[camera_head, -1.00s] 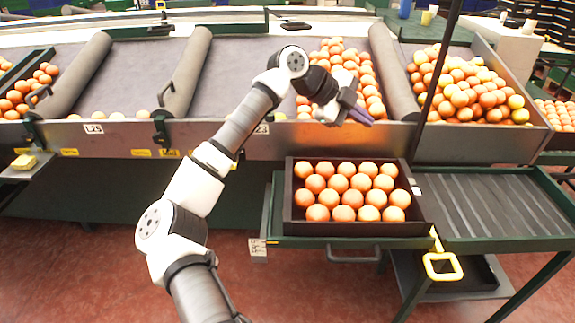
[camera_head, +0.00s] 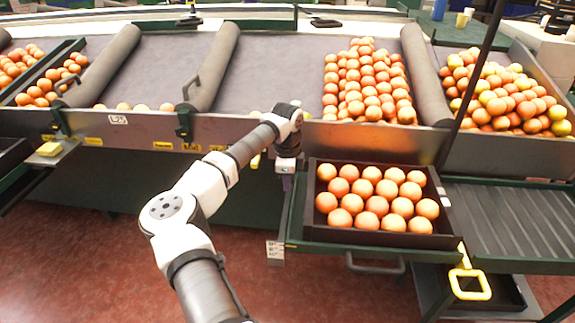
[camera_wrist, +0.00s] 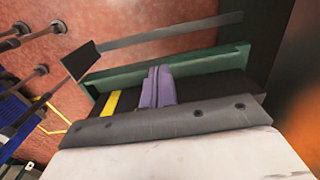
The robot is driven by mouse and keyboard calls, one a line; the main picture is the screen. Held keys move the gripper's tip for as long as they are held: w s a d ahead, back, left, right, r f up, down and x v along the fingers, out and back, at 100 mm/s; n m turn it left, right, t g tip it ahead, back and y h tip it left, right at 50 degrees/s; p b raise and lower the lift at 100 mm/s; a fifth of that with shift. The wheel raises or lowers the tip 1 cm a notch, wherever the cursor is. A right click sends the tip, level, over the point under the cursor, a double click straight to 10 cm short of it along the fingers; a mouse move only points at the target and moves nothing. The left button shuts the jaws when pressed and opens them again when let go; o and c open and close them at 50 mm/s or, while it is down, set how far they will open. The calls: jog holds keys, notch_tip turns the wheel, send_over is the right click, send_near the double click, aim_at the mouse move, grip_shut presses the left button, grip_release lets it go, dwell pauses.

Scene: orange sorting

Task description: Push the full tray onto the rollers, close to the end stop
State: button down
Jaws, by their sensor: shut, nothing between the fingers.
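The dark tray (camera_head: 380,239), full of oranges (camera_head: 376,197), sits on the green-framed stand in front of the sorting line. The grey rollers (camera_head: 512,225) lie directly to its right, and no oranges lie on them. I cannot make out the end stop. My gripper (camera_head: 287,184) points down just left of the tray's left wall; I cannot tell whether it touches the wall. In the wrist view its purple fingers (camera_wrist: 157,87) are together and empty. The tray is not clear in the wrist view.
A yellow handle (camera_head: 469,284) hangs below the front right of the tray. The sorting line's metal front (camera_head: 350,140) runs close behind the tray. A dark post (camera_head: 472,95) rises behind the rollers. The red floor (camera_head: 110,265) in front is open.

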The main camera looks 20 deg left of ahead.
jog(key=shift+w+d+f+p, duration=0.1)
jog(key=shift+w+d+p, duration=0.1)
jog(key=shift+d, duration=0.45)
jog(key=shift+w+d+f+p, duration=0.1)
jog(key=shift+w+d+f, duration=0.05)
jog(key=shift+d, duration=0.55)
jog(key=shift+w+d+f+p, duration=0.1)
jog(key=shift+w+d, duration=0.1)
jog(key=shift+d, duration=0.45)
